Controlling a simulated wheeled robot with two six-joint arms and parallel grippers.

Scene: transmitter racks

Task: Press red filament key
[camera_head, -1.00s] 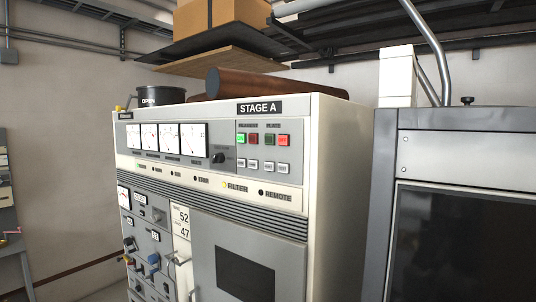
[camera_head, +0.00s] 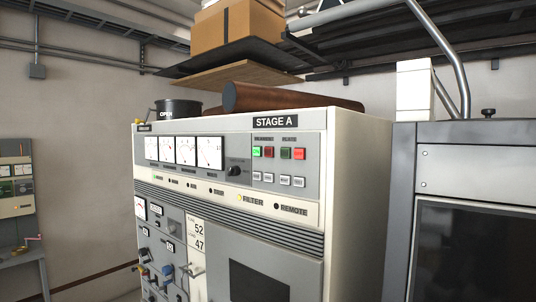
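The transmitter rack labelled STAGE A (camera_head: 340,200) stands in the middle of the head view. Its upper panel carries a row of small coloured keys under two small headings. From the left they are a lit green key (camera_head: 256,152), a dark red key (camera_head: 268,152), a dark green key (camera_head: 285,153) and a bright red key (camera_head: 299,154). The left pair sits under the heading that seems to read FILAMENTS, though it is blurred; the right pair sits under PLATES. Neither of my grippers shows in the head view.
White meters (camera_head: 186,151) and a black knob (camera_head: 234,171) lie left of the keys. Pale buttons (camera_head: 271,179) sit below them. A dark pot (camera_head: 178,109) and brown roll (camera_head: 290,99) lie on top. A grey cabinet (camera_head: 478,160) stands at right. The space before the panel looks clear.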

